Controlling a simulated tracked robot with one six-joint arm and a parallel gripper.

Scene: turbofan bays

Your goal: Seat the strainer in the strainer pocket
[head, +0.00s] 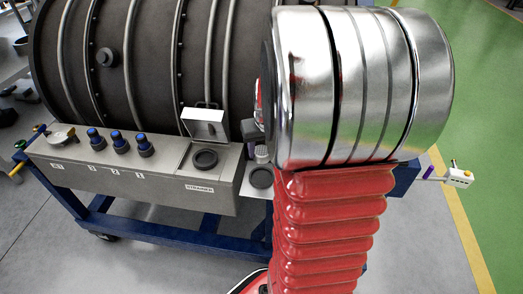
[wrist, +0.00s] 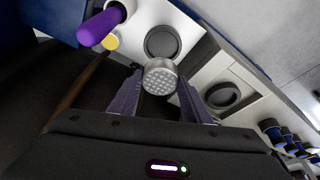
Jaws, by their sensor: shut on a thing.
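The strainer, a silver cup with a perforated end face (wrist: 161,79), is held between the two fingers of my gripper (wrist: 160,88) in the wrist view. In the head view the strainer (head: 262,154) shows beside my arm, above and just behind a dark round recess (head: 261,177) on a pale ledge. The strainer pocket (head: 205,159), a dark ring on the metal bench above the STRAINER label, lies left of the strainer. In the wrist view the pocket (wrist: 222,95) is right of the strainer and looks empty. My arm hides most of my gripper in the head view.
A raised metal flap (head: 203,123) stands behind the pocket. Several blue-capped fittings (head: 116,138) line the bench to the left. A purple handle (wrist: 100,27) and yellow cap (wrist: 110,42) are near the ledge. The dark engine casing (head: 140,60) rises behind.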

